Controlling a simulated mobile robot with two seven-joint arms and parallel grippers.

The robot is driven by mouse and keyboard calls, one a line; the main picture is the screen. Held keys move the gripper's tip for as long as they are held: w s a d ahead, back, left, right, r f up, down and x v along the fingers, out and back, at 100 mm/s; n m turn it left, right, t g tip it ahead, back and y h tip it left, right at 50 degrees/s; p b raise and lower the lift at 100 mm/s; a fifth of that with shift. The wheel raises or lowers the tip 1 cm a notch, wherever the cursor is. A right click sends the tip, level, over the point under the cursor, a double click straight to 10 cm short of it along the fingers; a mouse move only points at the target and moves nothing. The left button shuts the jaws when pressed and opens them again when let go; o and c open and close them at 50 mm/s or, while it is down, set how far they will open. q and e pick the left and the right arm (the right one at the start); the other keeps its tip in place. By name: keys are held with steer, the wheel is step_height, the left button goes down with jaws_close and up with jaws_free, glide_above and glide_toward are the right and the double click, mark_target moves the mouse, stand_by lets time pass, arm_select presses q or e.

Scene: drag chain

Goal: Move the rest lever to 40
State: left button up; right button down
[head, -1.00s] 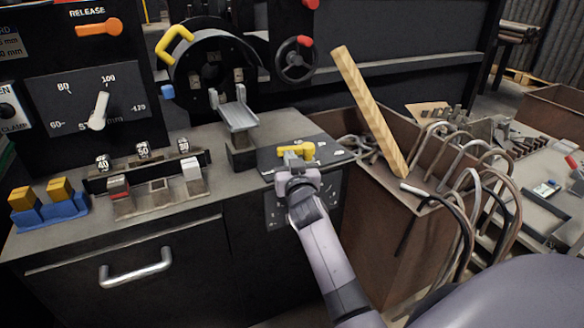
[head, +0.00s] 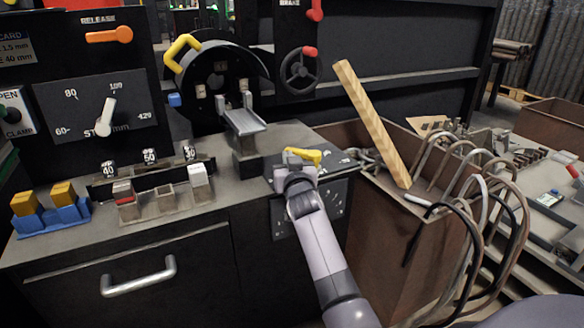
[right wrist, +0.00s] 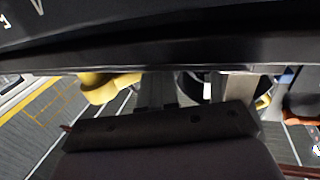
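A yellow lever (head: 312,157) sits on a dark plate with white marks on the right end of the bench top. Its rounded end points right; its marks are too small to read. My right gripper (head: 291,160) is at the lever's left part and hides some of it. In the right wrist view the yellow lever (right wrist: 108,88) shows at the left of the dark gripper body, and the fingers are mostly hidden. I cannot tell whether they are open or whether they touch the lever. My left gripper is not in view.
Left of the lever stand a metal chute (head: 243,121) and blocks under labels 40, 50 and 30 (head: 166,196). A wooden stick (head: 372,125) leans from a brown bin (head: 431,238) with bent rods close on the right. A dial panel (head: 95,110) stands at the back left.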

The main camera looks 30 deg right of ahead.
steer(key=shift+b+x, duration=0.4)
steer(key=shift+x, duration=0.5)
steer(key=shift+w+d, duration=0.25)
steer(key=shift+w, duration=0.05)
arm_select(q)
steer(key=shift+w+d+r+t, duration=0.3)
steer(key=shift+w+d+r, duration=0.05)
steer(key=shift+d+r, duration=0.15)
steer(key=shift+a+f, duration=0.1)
arm_select(e)
steer(key=shift+w+d, duration=0.1)
steer(key=shift+w, duration=0.05)
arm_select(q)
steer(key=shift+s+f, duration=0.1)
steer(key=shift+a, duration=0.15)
arm_select(e)
steer(key=shift+a, duration=0.2)
